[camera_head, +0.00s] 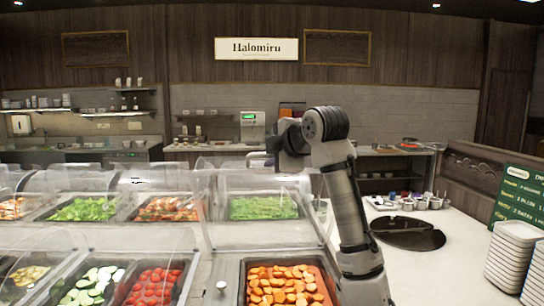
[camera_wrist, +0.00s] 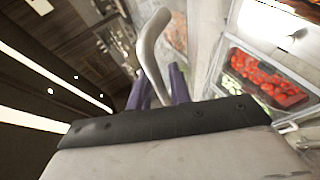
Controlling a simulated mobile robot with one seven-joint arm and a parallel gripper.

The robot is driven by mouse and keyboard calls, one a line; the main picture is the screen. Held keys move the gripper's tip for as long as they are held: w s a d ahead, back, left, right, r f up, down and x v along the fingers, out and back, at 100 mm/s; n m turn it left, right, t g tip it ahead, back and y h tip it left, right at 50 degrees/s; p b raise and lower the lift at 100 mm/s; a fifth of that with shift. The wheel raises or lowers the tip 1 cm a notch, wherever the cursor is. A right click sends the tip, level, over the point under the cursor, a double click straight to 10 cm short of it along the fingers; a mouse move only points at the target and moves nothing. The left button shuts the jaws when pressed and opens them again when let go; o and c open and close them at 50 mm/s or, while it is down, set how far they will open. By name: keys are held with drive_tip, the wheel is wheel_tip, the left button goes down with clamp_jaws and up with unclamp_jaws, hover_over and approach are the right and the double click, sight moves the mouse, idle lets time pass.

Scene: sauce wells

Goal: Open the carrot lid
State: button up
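The carrot well (camera_head: 288,284) stands at the front centre in the head view, full of orange carrot pieces. Its clear lid (camera_head: 255,236) is tilted up, its raised edge near my gripper (camera_head: 284,162), and the carrots show below it. In the wrist view my gripper's purple fingers (camera_wrist: 158,88) stand on either side of a curved silver handle (camera_wrist: 150,50). They look closed on it, though the palm hides part of the contact. The head view does not show the fingertips clearly.
Tomato (camera_head: 153,286) and cucumber (camera_head: 92,283) wells lie left of the carrots under clear covers. A lettuce well (camera_head: 263,207) is behind. Stacked white containers (camera_head: 512,255) and a green menu board (camera_head: 518,192) stand at right. The counter right of my arm is mostly clear.

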drive_tip(key=shift+s, duration=0.1)
drive_tip(key=b+v, duration=0.4)
drive_tip(key=v, duration=0.9)
drive_tip(key=shift+s+d+r, duration=0.2)
drive_tip(key=shift+s, duration=0.05)
drive_tip(key=shift+f, duration=0.15)
